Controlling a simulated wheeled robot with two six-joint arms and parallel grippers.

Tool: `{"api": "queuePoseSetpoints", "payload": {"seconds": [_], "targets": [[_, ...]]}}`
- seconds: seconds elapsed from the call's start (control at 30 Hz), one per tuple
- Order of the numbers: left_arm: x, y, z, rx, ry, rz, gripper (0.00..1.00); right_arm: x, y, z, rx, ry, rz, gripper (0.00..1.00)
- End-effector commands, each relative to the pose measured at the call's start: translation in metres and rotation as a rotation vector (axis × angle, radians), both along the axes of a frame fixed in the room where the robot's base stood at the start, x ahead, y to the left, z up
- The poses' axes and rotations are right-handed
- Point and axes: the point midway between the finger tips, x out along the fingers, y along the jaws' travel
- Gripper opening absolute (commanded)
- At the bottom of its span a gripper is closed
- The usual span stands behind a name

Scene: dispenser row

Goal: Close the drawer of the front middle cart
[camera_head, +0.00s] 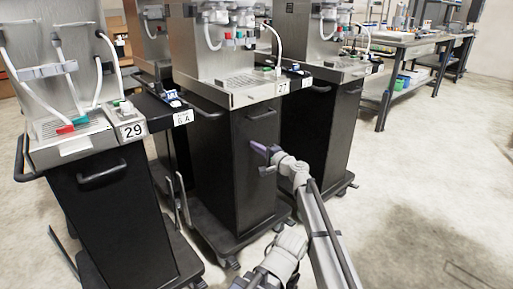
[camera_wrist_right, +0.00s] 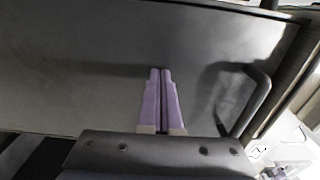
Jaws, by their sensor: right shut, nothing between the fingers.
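The front middle cart (camera_head: 240,92), labelled 27, has a steel top and a tall black drawer front (camera_head: 235,170) with a handle (camera_head: 262,115). The drawer front looks roughly in line with the steel top above it; I cannot tell whether a small gap is left. My right gripper (camera_head: 257,148) has its purple fingers together, just below and beside the handle, at the drawer front. In the right wrist view the shut fingers (camera_wrist_right: 160,72) point at the dark panel (camera_wrist_right: 80,70), with the handle (camera_wrist_right: 262,100) to their right. Whether the tips touch the panel is unclear. My left gripper is not in view.
Cart 29 (camera_head: 95,140) stands at the left, its black front tilted in view. Another black cart (camera_head: 325,125) stands close on the right. A workbench (camera_head: 400,42) is at the back right. The pale floor (camera_head: 425,170) on the right is clear.

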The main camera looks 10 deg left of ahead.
Motion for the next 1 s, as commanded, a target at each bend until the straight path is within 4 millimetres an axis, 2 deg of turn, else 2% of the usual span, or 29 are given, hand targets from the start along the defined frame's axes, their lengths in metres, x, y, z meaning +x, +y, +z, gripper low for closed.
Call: {"api": "queuePoseSetpoints", "payload": {"seconds": [0.03,0.1,0.27,0.47,0.7,1.0], "targets": [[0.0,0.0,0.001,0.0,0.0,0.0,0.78,0.006,0.006,0.002,0.006,0.001,-0.001,0.0],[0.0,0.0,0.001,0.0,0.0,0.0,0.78,0.007,0.007,0.002,0.006,0.002,-0.001,0.0],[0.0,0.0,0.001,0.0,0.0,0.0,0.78,0.0,0.0,0.002,0.007,0.001,-0.002,0.0],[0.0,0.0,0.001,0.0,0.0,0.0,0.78,-0.028,-0.028,0.001,0.004,0.0,-0.003,0.0],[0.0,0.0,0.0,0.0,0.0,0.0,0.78,-0.06,-0.073,0.001,0.002,0.0,-0.003,0.0],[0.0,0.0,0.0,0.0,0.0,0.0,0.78,-0.081,-0.103,0.0,0.002,0.0,-0.002,0.0]]}}
